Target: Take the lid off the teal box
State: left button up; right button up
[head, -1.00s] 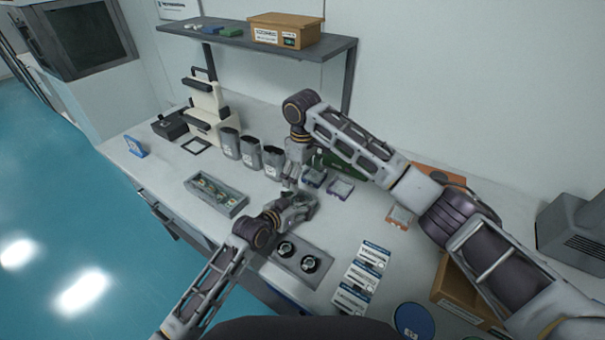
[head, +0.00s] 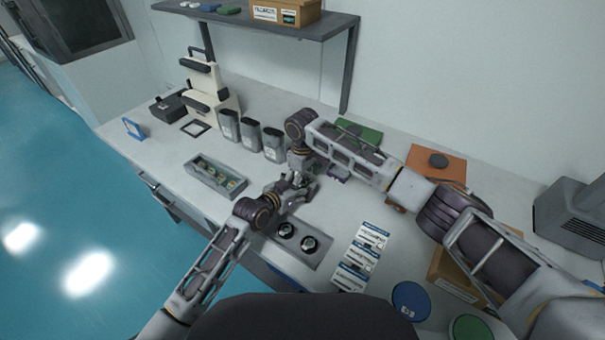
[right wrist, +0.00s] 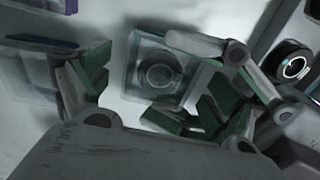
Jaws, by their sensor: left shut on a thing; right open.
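The teal box (right wrist: 157,72), clear-walled with a teal tint and a round grey part in it, is in the middle of the right wrist view. In the head view the grippers hide it, and I cannot tell whether its lid sits flat. My left gripper (head: 292,190) is shut, low over the table and close by my right gripper; its hold seems to be on the teal box, but the contact is hidden. My right gripper (head: 299,175) is open above the box; in the right wrist view its fingers (right wrist: 160,88) stand apart either side of it.
A grey tray with two round parts (head: 318,257) lies in front of my grippers, and labelled packets (head: 352,274) lie right of it. Three grey containers (head: 251,135) and a slotted tray (head: 231,192) stand left. A purple-edged item (right wrist: 65,5) lies near the box.

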jog(key=shift+f, duration=0.45)
jog(key=shift+c, duration=0.3)
jog(key=c, duration=1.1)
jog(key=shift+c, duration=0.2)
pick_arm(q)
jog(key=shift+f, duration=0.1)
pick_arm(e)
jog(key=shift+r, duration=0.35)
